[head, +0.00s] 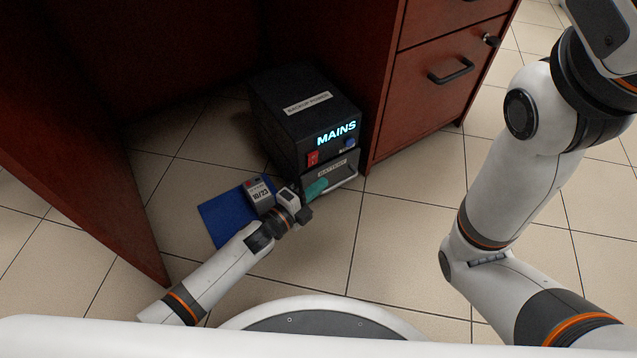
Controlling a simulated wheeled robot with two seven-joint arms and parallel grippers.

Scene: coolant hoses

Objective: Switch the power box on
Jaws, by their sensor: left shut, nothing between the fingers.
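The power box (300,105) is a black case on the tiled floor under the desk. It has a "BACKUP POWER" label on top. Its front display (337,133) is lit and reads "MAINS". A red switch (313,158) is at the front left and a blue button (349,144) at the front right. My right gripper is outside the view.
A grey block with a dated label (259,194) lies on a blue mat (222,217) left of my left gripper. Desk panels (75,130) stand at the left and a drawer unit (435,85) at the right. The floor in front is clear.

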